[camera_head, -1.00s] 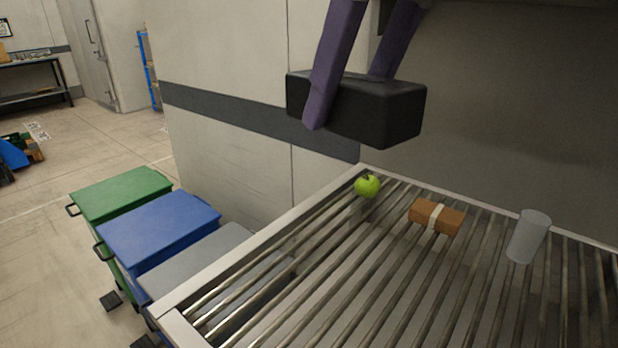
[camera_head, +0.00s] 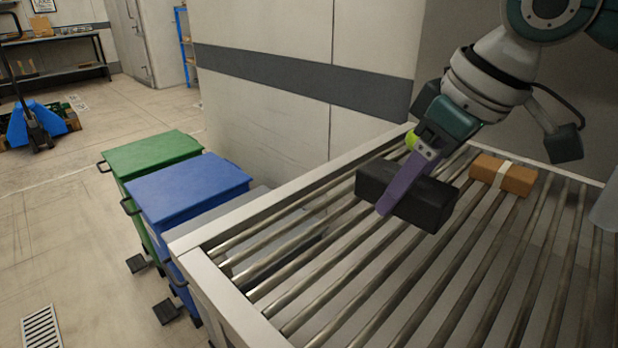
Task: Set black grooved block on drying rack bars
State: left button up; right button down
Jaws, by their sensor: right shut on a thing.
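The black block (camera_head: 433,207) is in the grip of my right gripper (camera_head: 392,200), whose purple finger lies across its near side. The block is over the metal bars of the drying rack (camera_head: 300,246), in the rack's upper middle part. I cannot tell whether its underside touches the bars. No groove shows on the faces in view. The second finger is hidden behind the block. My left gripper is not in view.
A brown box with a pale band (camera_head: 503,176) lies on the bars right of the block. A green apple (camera_head: 410,140) is mostly hidden behind my gripper. A clear cylinder (camera_head: 604,211) stands at the right edge. Near-left bars are free. Green (camera_head: 152,152) and blue (camera_head: 187,188) bins stand left.

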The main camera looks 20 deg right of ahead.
aim_at(396, 237)
notch_tip(396, 237, down, 4)
jog(key=shift+f+b, duration=0.2)
jog(key=shift+b, duration=0.3)
jog(key=shift+f, duration=0.15)
jog(key=shift+f, duration=0.25)
jog(key=shift+c, duration=2.3)
grip_release()
jog(key=o, duration=0.3)
jog(key=shift+d, duration=0.1)
jog(key=shift+o, duration=0.2)
